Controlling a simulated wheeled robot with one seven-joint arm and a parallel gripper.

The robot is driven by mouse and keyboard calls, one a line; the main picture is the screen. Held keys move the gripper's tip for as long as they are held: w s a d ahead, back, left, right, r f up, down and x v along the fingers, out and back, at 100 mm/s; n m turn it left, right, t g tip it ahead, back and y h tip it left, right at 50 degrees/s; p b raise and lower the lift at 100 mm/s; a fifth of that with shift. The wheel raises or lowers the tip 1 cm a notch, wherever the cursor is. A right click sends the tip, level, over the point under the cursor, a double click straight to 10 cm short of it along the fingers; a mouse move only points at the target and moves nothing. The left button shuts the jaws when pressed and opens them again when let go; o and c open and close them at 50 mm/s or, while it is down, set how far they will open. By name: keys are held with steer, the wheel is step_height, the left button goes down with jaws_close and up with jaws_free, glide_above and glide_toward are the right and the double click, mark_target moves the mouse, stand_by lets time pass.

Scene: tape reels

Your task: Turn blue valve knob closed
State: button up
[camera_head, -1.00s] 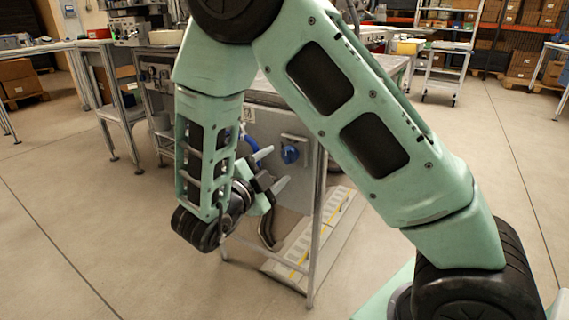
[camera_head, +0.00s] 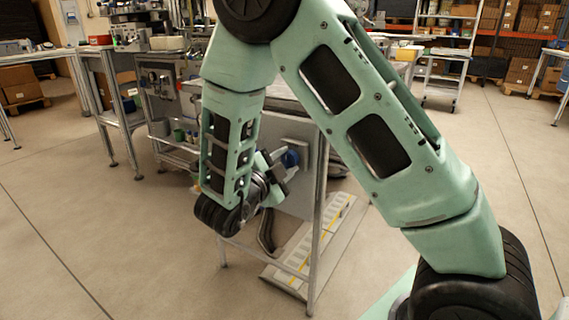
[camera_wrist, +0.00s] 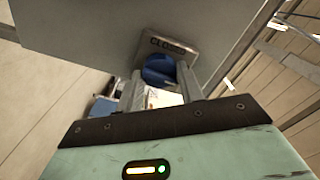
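The blue valve knob (camera_head: 290,158) sits on a grey panel on the side of a metal-framed bench. In the wrist view the knob (camera_wrist: 159,69) shows just below a plate marked CLOSED (camera_wrist: 168,46). My gripper (camera_head: 284,164) is in front of the panel, close to the knob. In the wrist view its two fingers (camera_wrist: 160,78) stand apart, with the knob showing between their tips. Whether either finger touches the knob cannot be told. The knob's lower part is partly hidden, and its turn angle is unclear.
The bench's metal leg (camera_head: 318,230) stands right of my gripper. A grey floor plate with a yellow line (camera_head: 318,240) and a dark hose (camera_head: 266,236) lie below. A workbench (camera_head: 165,85) stands behind at left. Open floor (camera_head: 120,220) lies to the left.

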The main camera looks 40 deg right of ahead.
steer(key=shift+r+p, duration=0.1)
steer(key=shift+p, duration=0.4)
steer(key=n+p, duration=0.3)
steer(key=shift+r+p, duration=0.2)
steer(key=shift+p, duration=0.2)
steer(key=n+p, duration=0.5)
steer(key=p, duration=0.2)
steer(key=shift+n, duration=0.3)
steer(key=n+p, duration=0.4)
steer(key=p, duration=0.1)
steer(key=shift+f, duration=0.1)
steer(key=n+p, duration=0.3)
steer(key=n, duration=0.2)
steer(key=shift+f, duration=0.2)
steer(key=shift+a+f+n+p, duration=0.1)
steer(key=shift+n+p, duration=0.2)
steer(key=shift+p, duration=0.05)
steer(key=o, duration=1)
